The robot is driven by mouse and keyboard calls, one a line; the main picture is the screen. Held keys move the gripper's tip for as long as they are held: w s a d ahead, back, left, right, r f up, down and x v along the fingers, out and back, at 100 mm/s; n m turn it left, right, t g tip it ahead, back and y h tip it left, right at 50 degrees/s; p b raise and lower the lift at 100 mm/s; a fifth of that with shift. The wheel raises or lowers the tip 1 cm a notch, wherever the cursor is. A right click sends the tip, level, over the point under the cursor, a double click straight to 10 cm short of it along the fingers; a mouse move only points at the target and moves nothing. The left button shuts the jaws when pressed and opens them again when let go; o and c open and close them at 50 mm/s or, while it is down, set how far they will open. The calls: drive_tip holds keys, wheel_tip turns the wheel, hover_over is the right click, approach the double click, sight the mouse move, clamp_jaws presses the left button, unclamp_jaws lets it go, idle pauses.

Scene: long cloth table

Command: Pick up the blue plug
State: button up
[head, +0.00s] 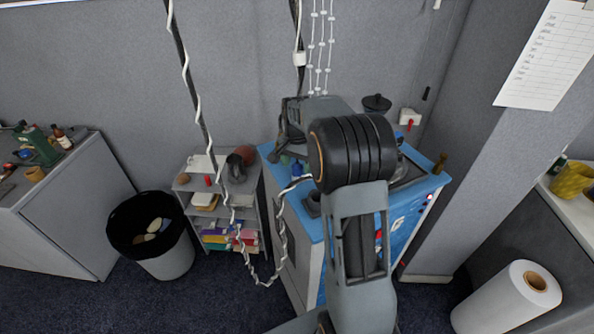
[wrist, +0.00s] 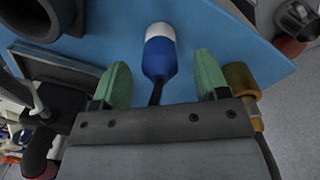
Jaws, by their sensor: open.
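The blue plug (wrist: 160,58) has a white end and a dark cord or stem below it. In the wrist view it lies on the blue tabletop (wrist: 108,45), in the gap between the two green finger pads. My gripper (wrist: 160,75) is open, with one finger to the left of the plug and one to the right. Neither finger appears to touch it.
A dark ring-shaped object (wrist: 298,18) is at upper right. A coiled white cord (head: 282,235) hangs beside the counter.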

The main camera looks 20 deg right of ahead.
drive_tip(key=shift+f, duration=1.15)
drive_tip(key=shift+c, duration=0.2)
drive_tip(key=c, duration=1)
drive_tip(key=shift+r, duration=0.1)
